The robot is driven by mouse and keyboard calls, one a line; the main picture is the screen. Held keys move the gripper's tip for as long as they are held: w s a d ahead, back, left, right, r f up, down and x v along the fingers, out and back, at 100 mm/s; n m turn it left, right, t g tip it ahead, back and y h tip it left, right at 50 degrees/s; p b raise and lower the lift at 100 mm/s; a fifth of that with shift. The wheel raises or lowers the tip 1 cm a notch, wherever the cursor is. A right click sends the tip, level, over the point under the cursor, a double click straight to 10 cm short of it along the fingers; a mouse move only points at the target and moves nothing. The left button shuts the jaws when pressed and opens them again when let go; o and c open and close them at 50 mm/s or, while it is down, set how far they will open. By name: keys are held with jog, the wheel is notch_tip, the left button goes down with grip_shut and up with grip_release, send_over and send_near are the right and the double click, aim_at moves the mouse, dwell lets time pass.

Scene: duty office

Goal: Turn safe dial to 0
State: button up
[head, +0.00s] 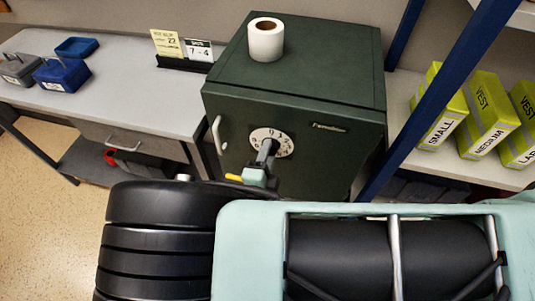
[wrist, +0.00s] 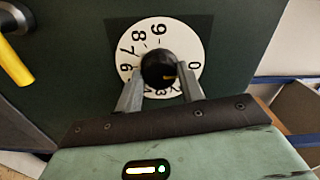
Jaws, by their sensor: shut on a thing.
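The safe (head: 235,155) is a dark green box with its door facing me. Its dial (head: 286,146) is a white disc with black digits, seen closer in the wrist view (wrist: 128,58). The round black knob (wrist: 156,66) at the dial's middle carries a small orange mark. The 0 lies right of the knob in the wrist view; the mark shows at the knob's lower right, and I cannot tell its exact digit. My gripper (wrist: 160,85) is shut on the knob, one grey finger on each side. It also shows in the head view (head: 267,149). The fingers hide some lower digits.
A pale door handle (head: 219,133) is left of the dial. A paper roll (head: 266,45) stands on the safe. Vest boxes (head: 490,115) are at right, beyond a blue post (head: 440,90). A desk (head: 110,90) stands left.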

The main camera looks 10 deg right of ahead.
dwell(0.4)
jog(key=o, duration=1)
jog(key=shift+c, duration=0.2)
